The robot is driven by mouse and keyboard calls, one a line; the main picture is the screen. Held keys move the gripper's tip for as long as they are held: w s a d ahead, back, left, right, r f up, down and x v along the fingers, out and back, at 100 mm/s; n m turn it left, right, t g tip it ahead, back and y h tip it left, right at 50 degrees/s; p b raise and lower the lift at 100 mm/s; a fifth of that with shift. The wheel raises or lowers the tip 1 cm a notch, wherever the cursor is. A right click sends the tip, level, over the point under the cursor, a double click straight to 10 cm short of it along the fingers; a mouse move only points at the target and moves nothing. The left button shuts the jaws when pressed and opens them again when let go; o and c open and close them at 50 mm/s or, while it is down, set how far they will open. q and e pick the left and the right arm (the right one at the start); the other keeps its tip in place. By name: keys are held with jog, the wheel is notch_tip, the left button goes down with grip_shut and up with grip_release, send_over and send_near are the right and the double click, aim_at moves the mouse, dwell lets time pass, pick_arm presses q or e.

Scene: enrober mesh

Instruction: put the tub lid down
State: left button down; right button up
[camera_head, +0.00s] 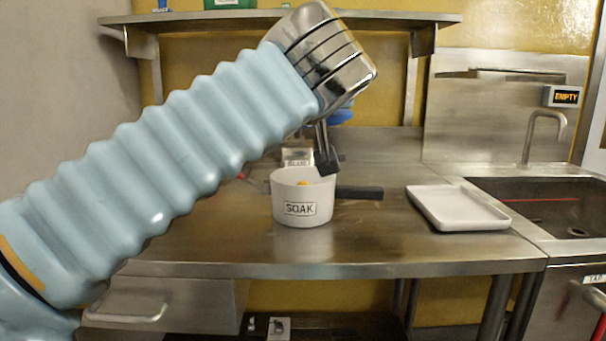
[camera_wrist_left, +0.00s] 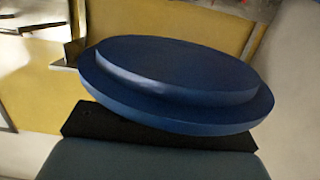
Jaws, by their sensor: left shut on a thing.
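The tub lid (camera_wrist_left: 175,80) is a round, dark blue, stepped disc and fills the middle of the left wrist view. In the head view only a small blue part of it (camera_head: 342,115) shows behind my left gripper. My left gripper (camera_head: 325,160) is shut on the lid and points down above the bench, over the back of a white pot labelled SOAK (camera_head: 303,208). In the wrist view a dark finger (camera_wrist_left: 90,122) lies under the lid. Most of the lid is hidden in the head view. My right gripper is in neither view.
The steel bench (camera_head: 220,235) has free room in front and left of the pot. A dark handle (camera_head: 359,192) sticks out right of the pot. A white tray (camera_head: 457,208) lies at right, beside the sink (camera_head: 545,205). A small labelled block (camera_head: 297,157) stands behind the pot.

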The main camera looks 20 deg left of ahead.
pick_arm(q)
jog(key=w+a+f+p, duration=0.1)
jog(key=w+f, duration=0.1)
jog(key=w, duration=0.2)
jog(key=w+a+f+p, duration=0.1)
jog(key=w+f+p, duration=0.1)
jog(key=w+f, duration=0.1)
jog(key=w+a+f+p, duration=0.1)
jog(key=w+f, duration=0.2)
jog(key=w, duration=0.2)
jog(key=shift+w+a+f, duration=0.1)
jog(key=shift+a+f, duration=0.15)
jog(key=shift+a, duration=0.1)
jog(key=shift+w+f, duration=0.2)
jog(key=shift+f, duration=0.05)
jog(key=f, duration=0.2)
jog(key=f+b, duration=0.1)
jog(key=shift+w+a+f, duration=0.15)
jog(key=shift+w+f, duration=0.15)
jog(key=shift+f, duration=0.05)
jog(key=c, duration=0.8)
grip_release()
